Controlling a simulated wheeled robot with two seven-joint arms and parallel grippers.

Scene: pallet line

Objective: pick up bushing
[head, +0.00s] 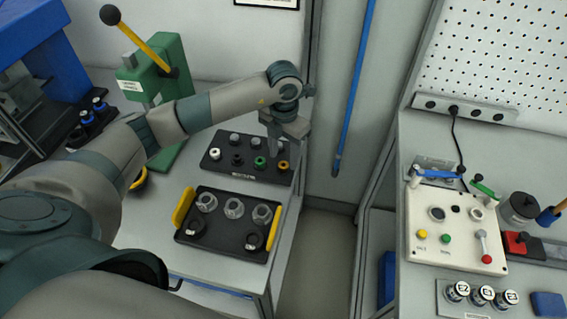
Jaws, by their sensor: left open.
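Small bushings stand in a row on a black rack (222,169) on the left bench: a white bushing (215,154), a black bushing (237,160), a green bushing (260,162) and an orange bushing (283,165). Grey round pieces (234,138) stand in the row behind. My left gripper (274,152) is open and points down over the right part of the rack, close to the green and orange bushings. Its fingers hide part of the back row. I cannot tell whether they touch anything. My right gripper is not in view.
A black tray (222,243) with yellow handles holds several round parts in front of the rack. A green press (165,75) with a yellow lever stands behind my left arm. A cream control box (455,238) is on the right bench, across a floor gap.

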